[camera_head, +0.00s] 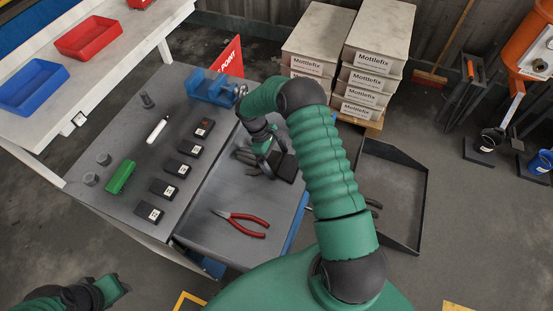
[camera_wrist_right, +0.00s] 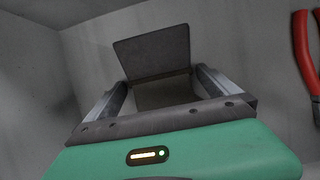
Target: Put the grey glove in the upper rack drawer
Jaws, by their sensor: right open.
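My right gripper (camera_head: 264,160) reaches down over the pulled-out drawer (camera_head: 205,222), low near its floor. In the right wrist view my right gripper (camera_wrist_right: 160,84) is open. A dark grey flat piece (camera_wrist_right: 153,52) stands just past its fingertips, and a darker surface shows between the fingers. A dark grey, finger-like shape (camera_head: 246,156) beside the gripper looks like the grey glove, but the arm partly hides it. A black block (camera_head: 287,168) lies to its right. My left gripper (camera_head: 118,288) is at the lower left, away from the cabinet; its jaws are unclear.
Red-handled pliers (camera_head: 240,221) lie in the drawer. A black tray (camera_head: 392,195) stands on the floor to the right.

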